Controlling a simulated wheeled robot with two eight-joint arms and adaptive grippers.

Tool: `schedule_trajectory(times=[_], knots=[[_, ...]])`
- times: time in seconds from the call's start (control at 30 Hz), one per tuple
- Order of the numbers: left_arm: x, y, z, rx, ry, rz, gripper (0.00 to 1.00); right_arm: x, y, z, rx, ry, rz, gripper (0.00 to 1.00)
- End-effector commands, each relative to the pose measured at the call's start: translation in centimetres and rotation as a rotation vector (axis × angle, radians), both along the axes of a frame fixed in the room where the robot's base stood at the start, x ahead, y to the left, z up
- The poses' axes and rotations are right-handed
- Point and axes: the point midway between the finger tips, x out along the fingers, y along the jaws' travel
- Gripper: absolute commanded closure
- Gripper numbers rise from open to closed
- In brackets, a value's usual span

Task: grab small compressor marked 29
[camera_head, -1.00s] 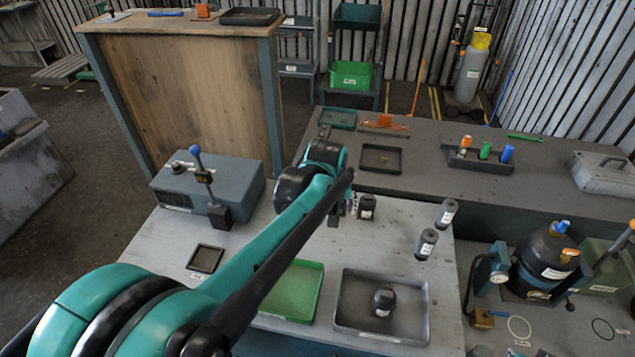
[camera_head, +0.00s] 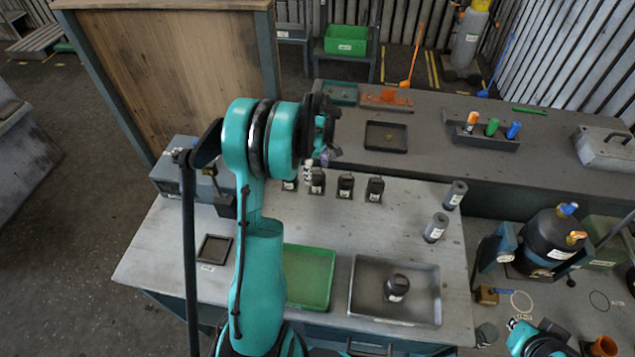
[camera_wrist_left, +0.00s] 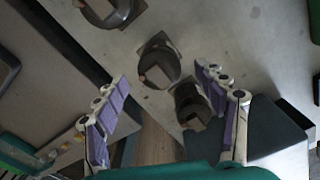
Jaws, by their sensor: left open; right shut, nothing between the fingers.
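Several small dark cylindrical compressors stand in a row at the back of the light workbench, including one (camera_head: 317,182), another (camera_head: 345,186) and a third (camera_head: 375,189). Their pale labels are too small to read, so I cannot tell which is marked 29. My left gripper (camera_head: 314,166) is above the left end of this row. In the left wrist view the gripper (camera_wrist_left: 165,98) is open, with one compressor (camera_wrist_left: 192,108) near its right finger and another (camera_wrist_left: 158,62) beyond the fingertips. My right gripper (camera_head: 522,336) shows only partly at the lower right edge; it is shut and empty.
Two more dark cylinders (camera_head: 436,228) stand apart on the right. A green tray (camera_head: 308,278) and a grey tray (camera_head: 423,308) holding a dark rounded part (camera_head: 397,287) lie in front. A grey-blue box (camera_head: 172,180) with a lever stands left of the row.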

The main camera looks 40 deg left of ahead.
Motion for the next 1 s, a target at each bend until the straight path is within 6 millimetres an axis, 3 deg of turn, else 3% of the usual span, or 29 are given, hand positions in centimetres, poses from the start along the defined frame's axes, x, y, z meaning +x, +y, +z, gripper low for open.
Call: schedule_trajectory(times=[0.2, 0.43, 0.47, 0.7, 0.73, 1.0], knots=[[0.1, -0.1, -3.5, 0.0, -0.001, -0.001, 0.29, 0.0, 0.0, -0.9, 0.0, 0.0, 0.0, 1.0], [0.1, -0.1, -3.7, 0.0, -0.001, -0.001, 0.29, 0.0, 0.0, -0.8, 0.0, 0.0, 0.0, 1.0], [0.1, -0.1, -3.7, 0.0, -0.001, -0.001, 0.31, 0.0, 0.0, -0.8, 0.0, 0.0, 0.0, 1.0], [0.1, -0.1, -3.7, 0.0, -0.001, -0.002, 0.95, 0.0, 0.0, -0.8, 0.0, 0.0, 0.0, 1.0], [0.1, -0.1, -3.7, 0.0, -0.001, -0.002, 1.0, 0.0, 0.0, -0.9, 0.0, 0.0, 0.0, 1.0], [0.1, -0.1, -3.4, 0.0, -0.001, -0.002, 1.0, 0.0, 0.0, -0.8, 0.0, 0.0, 0.0, 1.0]])
